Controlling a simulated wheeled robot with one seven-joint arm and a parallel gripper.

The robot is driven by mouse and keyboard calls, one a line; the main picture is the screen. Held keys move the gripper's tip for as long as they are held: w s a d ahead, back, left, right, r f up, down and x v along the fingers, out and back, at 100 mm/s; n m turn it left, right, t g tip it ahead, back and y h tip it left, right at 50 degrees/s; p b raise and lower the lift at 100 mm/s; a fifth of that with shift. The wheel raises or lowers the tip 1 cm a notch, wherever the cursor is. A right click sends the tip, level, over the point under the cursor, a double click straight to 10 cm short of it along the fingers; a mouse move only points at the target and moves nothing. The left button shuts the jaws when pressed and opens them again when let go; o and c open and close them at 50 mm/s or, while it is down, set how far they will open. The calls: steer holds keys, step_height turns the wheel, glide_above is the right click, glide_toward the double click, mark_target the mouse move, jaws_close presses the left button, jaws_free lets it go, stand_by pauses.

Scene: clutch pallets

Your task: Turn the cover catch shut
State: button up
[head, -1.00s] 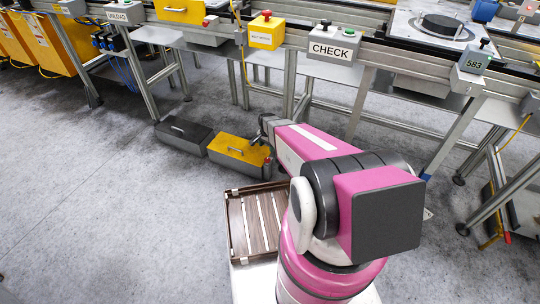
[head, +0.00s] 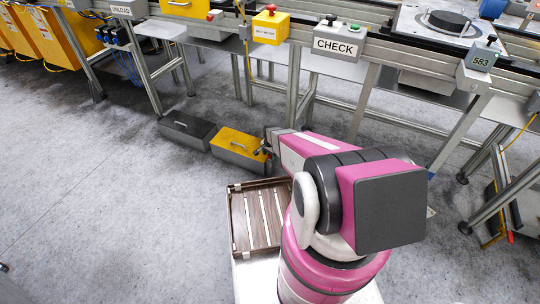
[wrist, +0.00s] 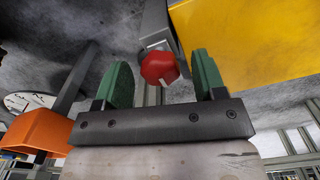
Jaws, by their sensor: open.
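A yellow-topped box (head: 236,144) with a handle stands on the floor beneath the bench line, at my arm's far end. In the wrist view its yellow cover (wrist: 260,40) fills the upper right. A red knob (wrist: 159,68), which looks like the cover catch, sits beside the cover on a grey mount. It has a small white mark on its lower edge. My gripper (wrist: 162,64) is open, with its green fingers on either side of the knob and visible gaps.
A dark grey box (head: 187,130) with a handle stands left of the yellow one. A brown slatted tray (head: 236,225) lies close to my base. Bench legs (head: 293,85) and the CHECK station (head: 338,44) stand behind. Open floor lies to the left.

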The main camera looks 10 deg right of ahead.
steer(key=c, duration=0.9)
steer(key=shift+n, duration=0.3)
steer(key=n, duration=0.3)
steer(key=shift+n, duration=0.4)
steer(key=n, duration=0.4)
steer(key=shift+d, duration=0.1)
steer(key=n, duration=0.5)
steer(key=shift+n, duration=2.3)
